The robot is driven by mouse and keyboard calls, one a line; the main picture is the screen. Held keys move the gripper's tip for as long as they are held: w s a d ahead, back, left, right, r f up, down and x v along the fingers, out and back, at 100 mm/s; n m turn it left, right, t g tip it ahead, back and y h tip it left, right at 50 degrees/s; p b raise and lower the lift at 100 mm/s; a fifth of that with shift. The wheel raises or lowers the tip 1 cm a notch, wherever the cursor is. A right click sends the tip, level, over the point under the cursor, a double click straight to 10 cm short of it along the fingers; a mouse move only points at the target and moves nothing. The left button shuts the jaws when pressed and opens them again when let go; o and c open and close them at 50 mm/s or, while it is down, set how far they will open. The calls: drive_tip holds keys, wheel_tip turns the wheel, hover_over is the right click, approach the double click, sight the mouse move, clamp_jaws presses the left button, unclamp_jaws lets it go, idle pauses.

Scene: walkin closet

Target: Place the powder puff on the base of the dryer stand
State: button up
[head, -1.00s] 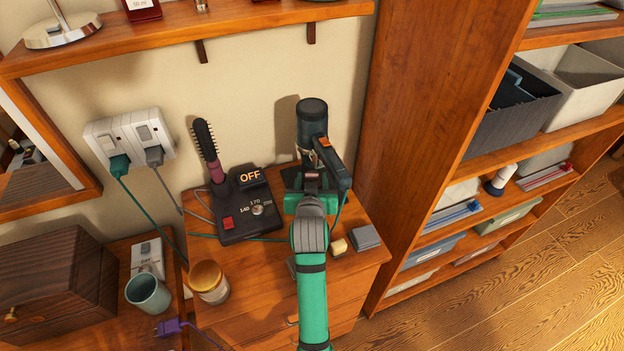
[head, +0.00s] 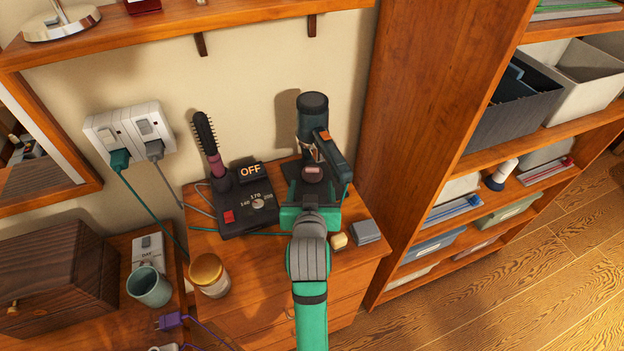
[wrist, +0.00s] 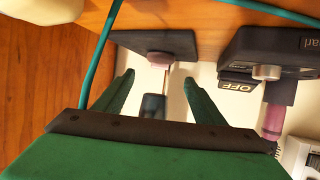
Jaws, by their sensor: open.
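The dryer stand rises from a dark flat base (head: 296,172) at the back of the dresser and holds the dark hair dryer (head: 313,118). A small dark round puff with a pinkish band (head: 312,170) shows on the base and appears to rest there; in the wrist view it is a small pinkish shape (wrist: 158,60) against the base plate (wrist: 140,41). My green gripper (head: 311,192) is open in front of the base. In the wrist view, its spread fingers (wrist: 160,80) have a clear gap between them and do not visibly touch the puff. My gripper hides the base's front.
Left of the stand is the black styler station (head: 245,212) with its brush. A cream block (head: 339,240) and grey box (head: 366,232) lie close right of my gripper. A lidded jar (head: 209,275) is at front left. A cable crosses the dresser; a tall shelf unit (head: 420,130) bounds the right.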

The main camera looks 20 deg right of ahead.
drive_tip(key=shift+v, duration=1.5)
